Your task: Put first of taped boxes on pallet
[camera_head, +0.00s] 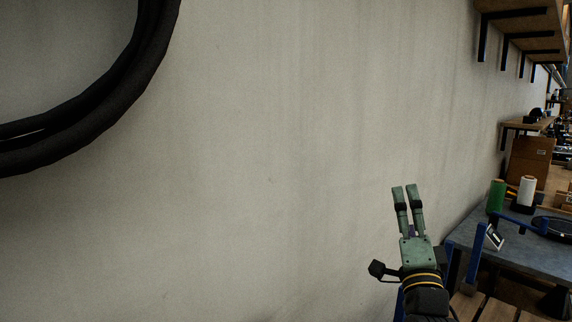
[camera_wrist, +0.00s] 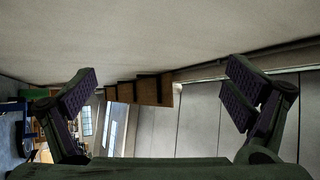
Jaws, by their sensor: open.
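My gripper (camera_head: 406,190) points upward in front of the bare wall in the head view, with nothing between its fingers. In the wrist view my gripper (camera_wrist: 162,82) shows its two fingers spread wide apart and empty. A brown cardboard-like box (camera_head: 531,158) stands beyond the blue-grey table at the right, well away from my gripper; I cannot tell whether it is taped. Wooden slats (camera_head: 495,310) show low at the right edge, partly cut off; I cannot tell whether they are a pallet.
A blue-grey table (camera_head: 490,238) at the right holds a green spool (camera_head: 496,197), a white spool (camera_head: 526,191) and other items. Wooden shelves (camera_head: 520,22) jut from the wall at upper right. A thick black coil (camera_head: 118,95) hangs at upper left. The wall fills the middle.

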